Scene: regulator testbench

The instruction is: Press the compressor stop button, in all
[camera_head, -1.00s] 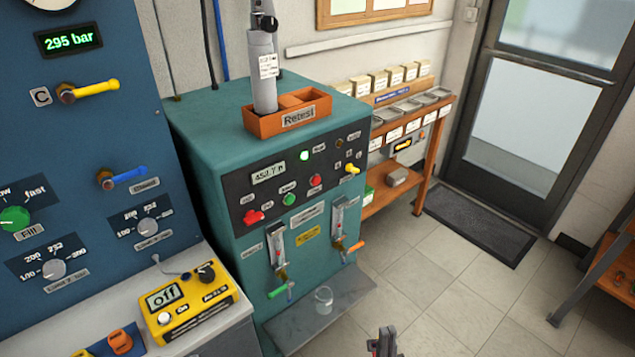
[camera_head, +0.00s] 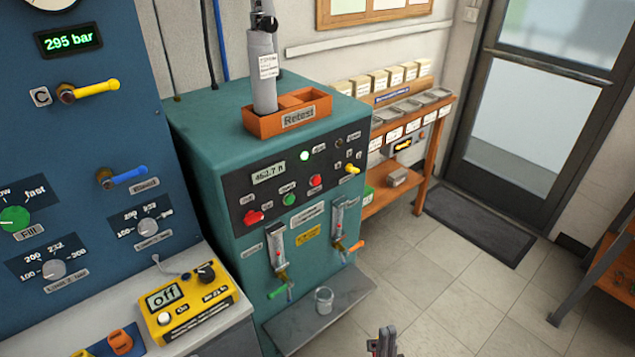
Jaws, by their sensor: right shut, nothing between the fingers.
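The teal compressor cabinet (camera_head: 205,150) stands in the middle of the view with a dark control panel (camera_head: 240,205). On the panel are a red round button (camera_head: 315,181), a green button (camera_head: 289,199), a larger red knob (camera_head: 253,217), a yellow switch (camera_head: 352,169), a lit green lamp (camera_head: 305,156) and a small display (camera_head: 269,173). The button labels are too small to read surely. My right gripper (camera_head: 387,334) shows at the bottom edge, shut and empty, below and apart from the panel. My left gripper is not in view.
An orange Retest tray (camera_head: 262,124) with a grey cylinder (camera_head: 263,75) stands on the cabinet. A glass jar (camera_head: 324,300) sits on the low shelf (camera_head: 345,290) in front. A yellow meter (camera_head: 205,311) reading off lies at left. Floor (camera_head: 470,290) is clear at right.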

